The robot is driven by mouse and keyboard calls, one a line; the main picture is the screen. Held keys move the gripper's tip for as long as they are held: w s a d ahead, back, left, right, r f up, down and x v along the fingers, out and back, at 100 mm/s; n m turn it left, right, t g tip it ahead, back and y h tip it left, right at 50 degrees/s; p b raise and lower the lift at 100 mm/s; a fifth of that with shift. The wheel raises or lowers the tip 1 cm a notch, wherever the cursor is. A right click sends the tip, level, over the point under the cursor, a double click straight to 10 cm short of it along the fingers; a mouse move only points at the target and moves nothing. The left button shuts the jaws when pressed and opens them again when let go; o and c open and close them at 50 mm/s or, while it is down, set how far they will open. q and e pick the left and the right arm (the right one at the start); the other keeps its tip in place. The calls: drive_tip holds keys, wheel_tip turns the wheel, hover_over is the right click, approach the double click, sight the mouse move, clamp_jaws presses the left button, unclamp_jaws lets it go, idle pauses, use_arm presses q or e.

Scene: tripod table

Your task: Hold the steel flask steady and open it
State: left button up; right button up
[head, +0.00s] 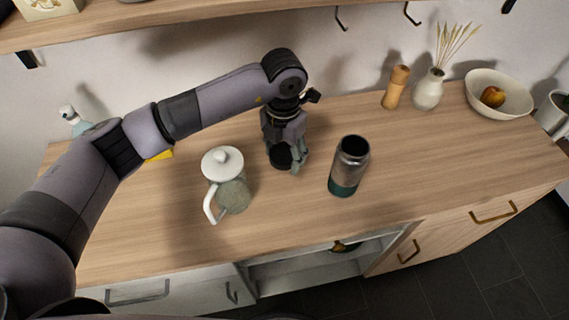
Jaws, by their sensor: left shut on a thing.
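The steel flask (349,166) stands on the wooden counter right of centre, with a bare metal upper body and a teal lower part. Its top shows a dark, open mouth with no lid on it. My left gripper (284,152) points down, left of the flask and apart from it. It is shut on a black round lid (281,158), partly hidden by the fingers. The lid is at or just above the counter; I cannot tell if it touches. My right gripper is out of view, and nothing holds the flask.
A white-lidded jug (226,184) stands just left of the gripper on the counter (420,165). A wooden mill (396,87), a vase (429,90) and a fruit bowl (518,101) stand at the back right. The counter right of the flask is clear.

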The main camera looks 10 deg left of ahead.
sight(284, 176)
use_arm(q)
wheel_tip(284, 176, down, 6)
drive_tip(key=shift+r+p, duration=0.15)
drive_tip(key=shift+p, duration=0.3)
drive_tip(key=shift+f, duration=0.2)
drive_tip(key=shift+f, duration=0.1)
drive_tip(key=shift+f+b, duration=0.15)
drive_tip(key=shift+b, duration=0.15)
drive_tip(key=o, duration=1.3)
